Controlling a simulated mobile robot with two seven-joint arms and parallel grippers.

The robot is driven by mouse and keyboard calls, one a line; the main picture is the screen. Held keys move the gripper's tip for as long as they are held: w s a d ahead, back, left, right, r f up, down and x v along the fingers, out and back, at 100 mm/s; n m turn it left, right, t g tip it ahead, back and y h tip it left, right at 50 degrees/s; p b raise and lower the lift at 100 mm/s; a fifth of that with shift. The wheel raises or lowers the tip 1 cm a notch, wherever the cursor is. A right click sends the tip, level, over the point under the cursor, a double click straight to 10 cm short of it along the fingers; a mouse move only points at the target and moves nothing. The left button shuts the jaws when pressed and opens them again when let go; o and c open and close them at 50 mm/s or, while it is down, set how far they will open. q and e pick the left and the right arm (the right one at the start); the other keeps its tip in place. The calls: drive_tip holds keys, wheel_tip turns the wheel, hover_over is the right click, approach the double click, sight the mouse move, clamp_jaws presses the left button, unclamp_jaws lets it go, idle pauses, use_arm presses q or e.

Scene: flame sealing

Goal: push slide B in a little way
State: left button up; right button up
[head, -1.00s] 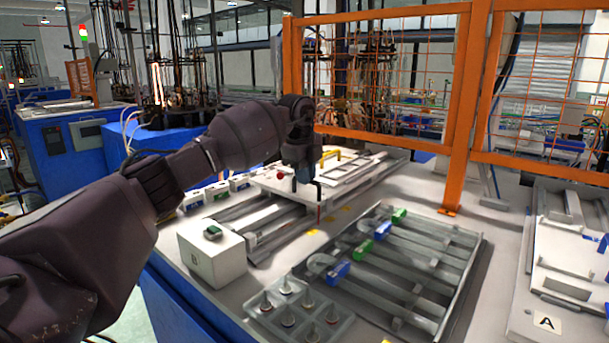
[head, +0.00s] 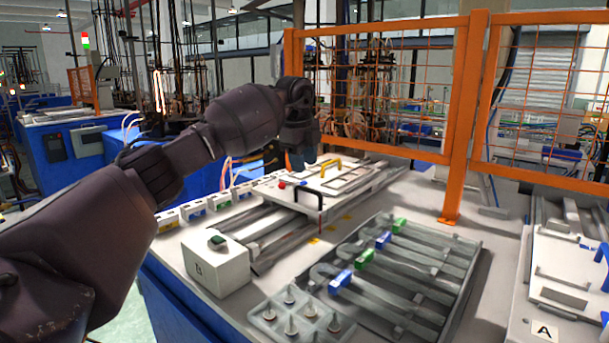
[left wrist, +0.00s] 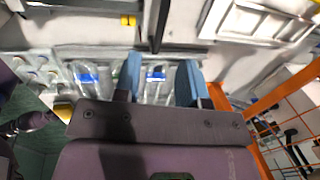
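Slide B is the white plate (head: 340,185) lying on metal rails beyond the white box marked B (head: 215,262) in the head view. It carries a black bar handle (head: 322,198), a yellow handle (head: 331,166) and a red knob (head: 282,184). My right gripper is in neither view.
A metal tray (head: 455,285) with blue and green clips lies to the right of the rails. A clear holder with several pegs (head: 290,318) stands at the front. An orange mesh fence (head: 460,130) rises behind. Another slide marked A (head: 545,329) is at far right.

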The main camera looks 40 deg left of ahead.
use_arm(q)
drive_tip(key=shift+s+r, duration=0.2)
drive_tip(key=shift+r, duration=0.8)
drive_tip(key=shift+s+r, duration=0.2)
drive_tip(key=shift+r, duration=0.8)
